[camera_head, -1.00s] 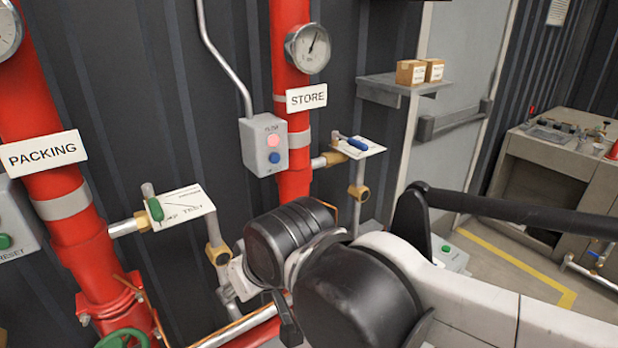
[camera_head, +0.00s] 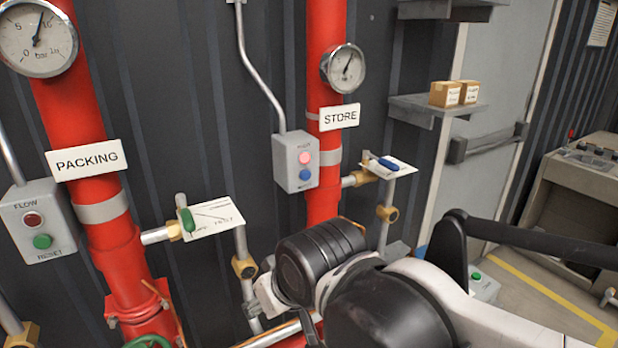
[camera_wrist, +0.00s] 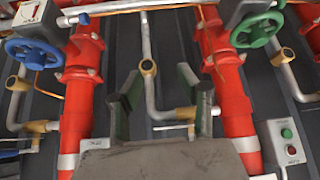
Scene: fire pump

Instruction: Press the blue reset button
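The blue button (camera_head: 305,174) is the lower button on a grey wall box (camera_head: 282,155), left of the red STORE pipe (camera_head: 325,100). A pink-red button (camera_head: 305,157) sits above it. Nothing covers the box in the head view. My gripper shows in the wrist view (camera_wrist: 158,74), its two fingers apart and nothing between them. They point toward the lower pipes, seen upside down. The blue button is not visible in the wrist view.
The PACKING pipe (camera_head: 95,170) has its own box (camera_head: 38,222) with red and green buttons. Small side pipes carry a green-handled valve (camera_head: 187,220) and a blue-handled valve (camera_head: 388,163) near the STORE box. A shelf (camera_head: 410,106) holds small cartons to the right.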

